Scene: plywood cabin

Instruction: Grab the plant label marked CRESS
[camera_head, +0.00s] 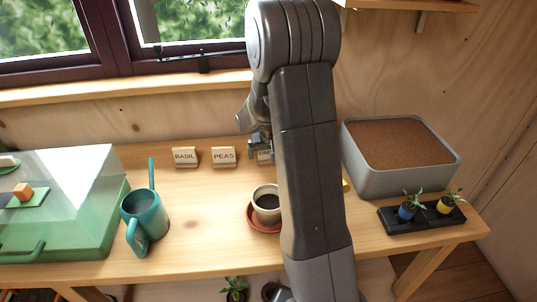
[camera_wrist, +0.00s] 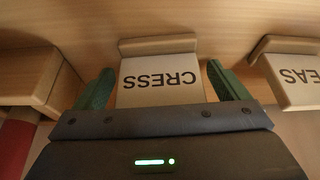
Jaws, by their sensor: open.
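The CRESS label (camera_wrist: 160,80) is a cream card on a small wooden holder, upside down in the wrist view. It stands between the two green fingertips of my gripper (camera_wrist: 155,88), with a small gap on each side. The gripper is open. In the head view my gripper (camera_head: 258,142) is at the back of the bench, over the CRESS label (camera_head: 265,157), which is mostly hidden behind my arm.
The PEAS label (camera_head: 223,157) and BASIL label (camera_head: 185,157) stand to the left.

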